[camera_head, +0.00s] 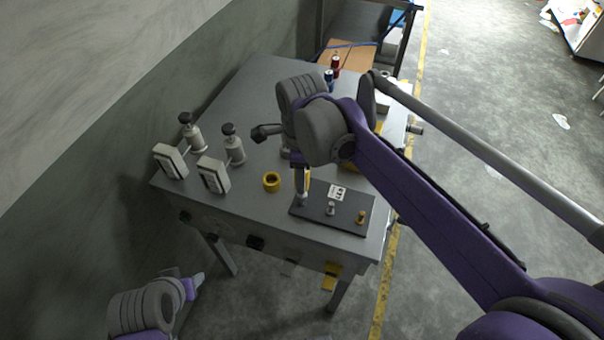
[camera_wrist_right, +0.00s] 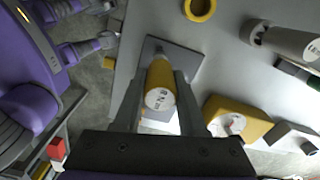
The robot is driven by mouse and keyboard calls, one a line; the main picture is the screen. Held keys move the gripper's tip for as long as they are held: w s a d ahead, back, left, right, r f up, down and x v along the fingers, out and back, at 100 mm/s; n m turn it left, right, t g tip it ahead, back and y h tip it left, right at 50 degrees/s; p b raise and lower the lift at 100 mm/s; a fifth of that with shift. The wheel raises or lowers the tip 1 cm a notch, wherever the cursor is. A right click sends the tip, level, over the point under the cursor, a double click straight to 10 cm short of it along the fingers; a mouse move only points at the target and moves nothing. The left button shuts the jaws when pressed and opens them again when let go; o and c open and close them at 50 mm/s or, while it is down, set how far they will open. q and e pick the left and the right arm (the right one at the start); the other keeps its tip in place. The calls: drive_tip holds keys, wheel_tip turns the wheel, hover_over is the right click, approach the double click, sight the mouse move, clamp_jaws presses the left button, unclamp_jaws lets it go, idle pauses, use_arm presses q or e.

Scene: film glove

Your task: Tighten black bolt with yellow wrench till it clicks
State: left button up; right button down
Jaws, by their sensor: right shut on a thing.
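My right gripper (camera_head: 302,168) is shut on an upright yellow wrench (camera_head: 307,177). In the right wrist view its yellow handle (camera_wrist_right: 160,76), with a white round end, stands between the two fingers (camera_wrist_right: 158,100). The wrench's grey lower end is over the left part of a dark plate (camera_head: 345,222) and hides what is under it. I cannot tell whether it sits on a bolt, and no black bolt shows clearly. A grey bolt (camera_head: 331,208) and a yellowish bolt (camera_head: 361,217) stand farther right on the plate. My left gripper (camera_head: 195,282) is low, off the table; its jaws are unclear.
A yellow ring (camera_head: 271,182) lies left of the plate on the grey table (camera_head: 250,105). Two boxy gauges (camera_head: 172,161) (camera_head: 213,175) and two knobbed cylinders (camera_head: 193,135) (camera_head: 233,148) stand farther left. A red can (camera_head: 336,66) and a blue can (camera_head: 328,80) stand at the back.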

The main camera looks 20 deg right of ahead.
drive_tip(key=shift+m, duration=0.8)
drive_tip(key=shift+w+r+p, duration=0.1)
drive_tip(key=shift+r+p, duration=0.3)
drive_tip(key=shift+r, duration=0.2)
use_arm(q)
drive_tip(key=shift+w+r, duration=0.2)
drive_tip(key=shift+r, duration=0.3)
drive_tip(key=shift+w+r, duration=0.2)
drive_tip(key=shift+r, duration=0.3)
use_arm(e)
drive_tip(key=shift+r, duration=0.55)
use_arm(q)
drive_tip(key=shift+p, duration=0.3)
use_arm(e)
drive_tip(key=shift+r, duration=0.25)
drive_tip(key=shift+r+p, duration=1)
drive_tip(key=shift+r, duration=0.75)
use_arm(q)
drive_tip(key=r, duration=0.1)
drive_tip(key=w+r, duration=0.1)
drive_tip(key=r, duration=0.1)
drive_tip(key=shift+w+t, duration=0.25)
drive_tip(key=shift+t, duration=0.05)
drive_tip(key=shift+s, duration=0.1)
use_arm(e)
drive_tip(key=shift+f, duration=0.1)
